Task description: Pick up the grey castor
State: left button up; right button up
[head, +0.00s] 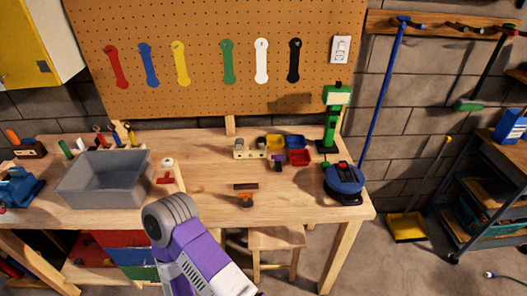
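No castor can be made out with certainty at this size. A small orange-and-grey item (246,201) lies near the front edge of the wooden workbench (210,196), just in front of a dark brown bar; it may be a castor. A light wooden block (249,154) farther back carries two small greyish pieces (239,144), which are also too small to identify. One of my arms, purple with a grey rounded joint, reaches in from the bottom centre over the bench's front edge. Neither gripper shows, so I cannot see their fingers.
A grey bin (104,178) stands on the left of the bench. Red, yellow and blue small trays (298,157) sit at the back right, near a green stand (330,125) and a blue round machine (343,179). A stool (276,238) stands below the front edge.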

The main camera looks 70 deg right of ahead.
aim_at(239, 143)
jog(key=k, duration=0.25)
jog(key=z, duration=1)
